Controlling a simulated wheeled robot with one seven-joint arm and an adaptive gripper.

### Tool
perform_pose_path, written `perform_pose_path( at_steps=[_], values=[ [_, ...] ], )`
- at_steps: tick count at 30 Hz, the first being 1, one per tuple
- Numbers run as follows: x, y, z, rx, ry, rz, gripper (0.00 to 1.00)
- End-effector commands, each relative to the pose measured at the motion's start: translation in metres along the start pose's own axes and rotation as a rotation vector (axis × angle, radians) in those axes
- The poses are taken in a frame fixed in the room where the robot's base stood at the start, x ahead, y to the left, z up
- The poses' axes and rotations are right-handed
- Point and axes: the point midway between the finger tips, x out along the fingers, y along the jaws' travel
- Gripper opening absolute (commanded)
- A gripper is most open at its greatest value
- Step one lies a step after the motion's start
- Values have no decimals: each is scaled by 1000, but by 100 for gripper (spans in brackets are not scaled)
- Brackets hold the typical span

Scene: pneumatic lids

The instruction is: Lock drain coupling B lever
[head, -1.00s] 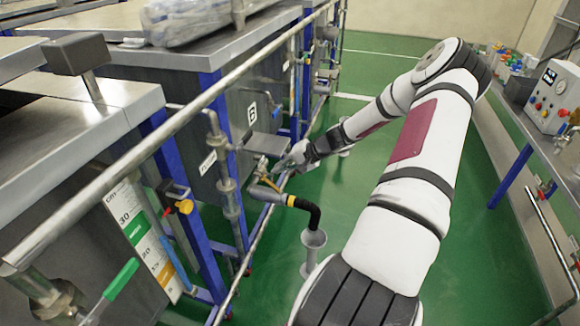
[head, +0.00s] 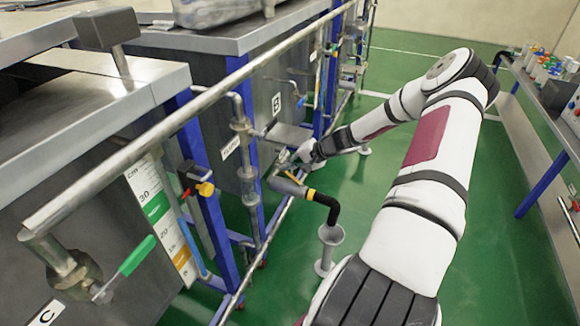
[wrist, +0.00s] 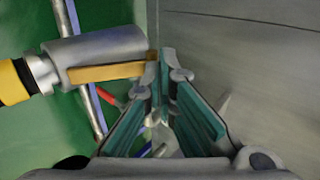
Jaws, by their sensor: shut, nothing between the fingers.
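The drain coupling on tank B (head: 277,103) is a grey cylinder (wrist: 100,47) with a yellow ring (wrist: 14,82) at its left end in the wrist view. In the head view the coupling (head: 287,184) sits low in front of the tank. Its flat orange-yellow lever (wrist: 110,73) lies along the cylinder's lower side, its right end at my fingertips. My gripper (wrist: 164,62) has teal pads and is shut at the tips, holding nothing. The lever's end is beside the left fingertip; I cannot tell whether they touch. In the head view my gripper (head: 290,160) is small, just above the coupling.
A black hose (head: 332,210) bends down from the coupling toward a grey funnel (head: 331,236). A long metal rail (head: 180,120) and blue frame posts run along the tanks. A green-handled valve (head: 137,256) is at front left. Green floor is open to the right of my arm.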

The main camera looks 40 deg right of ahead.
Motion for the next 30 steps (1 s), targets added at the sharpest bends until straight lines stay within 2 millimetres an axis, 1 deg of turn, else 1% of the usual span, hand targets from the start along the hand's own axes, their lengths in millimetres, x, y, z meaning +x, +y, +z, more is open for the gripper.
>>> perform_pose_path(
  at_steps=[1, 3, 14, 19, 30],
  values=[
    [8, 1, 0, -1, -2, -1, 0],
    [12, 1, 0, 0, -2, -1, 0],
    [15, -2, 1, -1, -2, -2, 0],
    [12, -2, 1, -1, -3, -3, 0],
    [-2, 3, 1, 0, -3, -1, 0]
  ],
)
